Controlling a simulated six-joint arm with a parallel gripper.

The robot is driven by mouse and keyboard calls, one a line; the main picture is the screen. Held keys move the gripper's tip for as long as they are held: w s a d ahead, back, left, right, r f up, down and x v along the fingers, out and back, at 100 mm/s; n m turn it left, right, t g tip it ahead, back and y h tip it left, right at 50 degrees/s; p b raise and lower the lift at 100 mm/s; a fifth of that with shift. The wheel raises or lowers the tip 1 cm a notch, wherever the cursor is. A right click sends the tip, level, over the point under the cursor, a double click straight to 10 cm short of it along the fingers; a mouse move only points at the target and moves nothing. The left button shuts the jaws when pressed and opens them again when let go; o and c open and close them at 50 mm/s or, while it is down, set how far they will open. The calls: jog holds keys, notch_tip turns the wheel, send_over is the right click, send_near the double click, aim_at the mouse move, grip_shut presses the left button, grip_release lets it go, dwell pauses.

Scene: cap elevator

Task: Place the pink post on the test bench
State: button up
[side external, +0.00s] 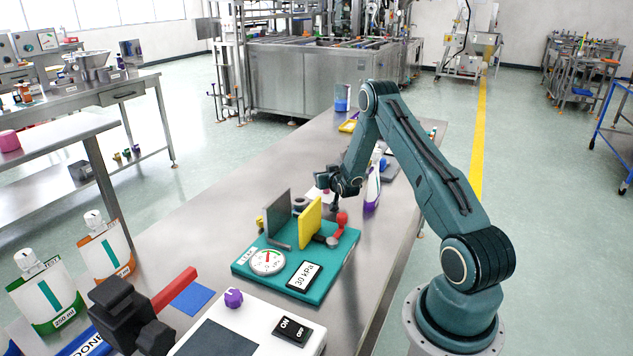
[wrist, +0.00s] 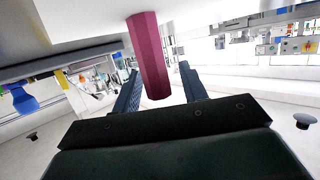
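The pink post (wrist: 150,55) is a dark pink, many-sided bar in the wrist view. It reaches from a white surface at the top of that picture down between my fingers. My gripper (wrist: 160,85) is open, with one finger on each side of the post and a visible gap on the right. In the side external view, my gripper (side external: 333,186) is low over the metal table, just behind the teal test bench (side external: 243,262). The bench carries a gauge, a "30 kPa" display, and grey and yellow upright plates. I cannot clearly make out the post there.
A purple-labelled pouch (side external: 373,188) stands right of my gripper. A white box with an ON/OFF switch (side external: 293,330) and a purple knob (side external: 233,297) sits in front of the bench. A black clamp with a red bar (side external: 174,289) and pouches (side external: 106,247) stand at left.

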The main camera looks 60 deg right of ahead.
jog(key=shift+f, duration=0.35)
jog(key=shift+r, duration=0.35)
jog(key=shift+v, duration=3.8)
